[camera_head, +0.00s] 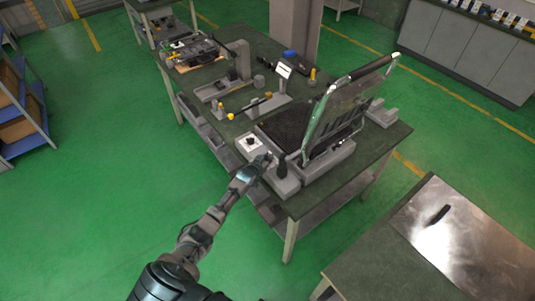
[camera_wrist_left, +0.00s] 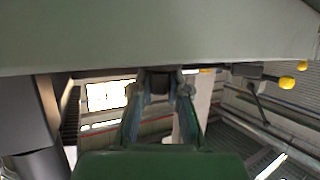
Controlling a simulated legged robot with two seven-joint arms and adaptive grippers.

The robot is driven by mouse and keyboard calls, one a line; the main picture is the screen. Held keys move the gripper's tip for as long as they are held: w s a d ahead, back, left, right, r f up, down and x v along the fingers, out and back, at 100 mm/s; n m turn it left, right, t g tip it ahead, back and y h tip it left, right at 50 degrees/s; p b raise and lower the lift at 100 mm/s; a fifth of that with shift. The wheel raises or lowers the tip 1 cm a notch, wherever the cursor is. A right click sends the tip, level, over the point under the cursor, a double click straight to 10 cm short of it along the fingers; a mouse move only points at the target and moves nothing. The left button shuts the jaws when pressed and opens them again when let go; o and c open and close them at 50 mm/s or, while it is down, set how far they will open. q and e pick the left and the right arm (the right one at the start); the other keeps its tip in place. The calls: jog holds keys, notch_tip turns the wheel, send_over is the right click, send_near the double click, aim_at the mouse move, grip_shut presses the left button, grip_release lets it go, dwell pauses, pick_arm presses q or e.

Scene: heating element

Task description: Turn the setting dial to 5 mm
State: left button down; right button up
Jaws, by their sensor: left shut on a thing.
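The grey machine (camera_head: 315,172) with a raised, ribbed lid stands at the near end of the long workbench. My left gripper (camera_head: 268,160) is at its front corner, beside the black upright handle (camera_head: 282,165). In the left wrist view, my left gripper (camera_wrist_left: 160,88) has its fingers closed on a small dark knob (camera_wrist_left: 160,80). The knob's markings are hidden, so I cannot tell its setting or whether it is the setting dial. A white plate with a dark round knob (camera_head: 250,143) sits just behind and left of the gripper, apart from it. My right gripper is not in view.
Fixtures with yellow-tipped handles (camera_head: 250,106) and a small tilted screen (camera_head: 283,71) stand farther back on the workbench (camera_head: 365,150). A second table with a metal sheet (camera_head: 470,240) is at the lower right.

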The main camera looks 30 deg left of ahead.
pick_arm(q)
jog(key=shift+s+d+n+y+p, duration=0.1)
jog(key=shift+d+n+y+p, duration=0.05)
jog(key=shift+n+y+p, duration=0.55)
jog(key=shift+f+n+y, duration=0.1)
jog(key=shift+n+y, duration=0.2)
jog(key=shift+f+n+g+y, duration=0.1)
jog(key=shift+n+g+y, duration=0.2)
jog(key=shift+f+n+g+y+b, duration=0.2)
jog(key=shift+n+g+y+b, duration=0.1)
jog(key=shift+n+y+b, duration=0.65)
jog(key=shift+r+n+g+y+b, duration=0.3)
jog(key=shift+y+b, duration=0.25)
jog(key=shift+b, duration=0.5)
jog(key=c, duration=1.2)
grip_release()
jog(key=shift+o, duration=0.2)
jog(key=shift+r, duration=0.1)
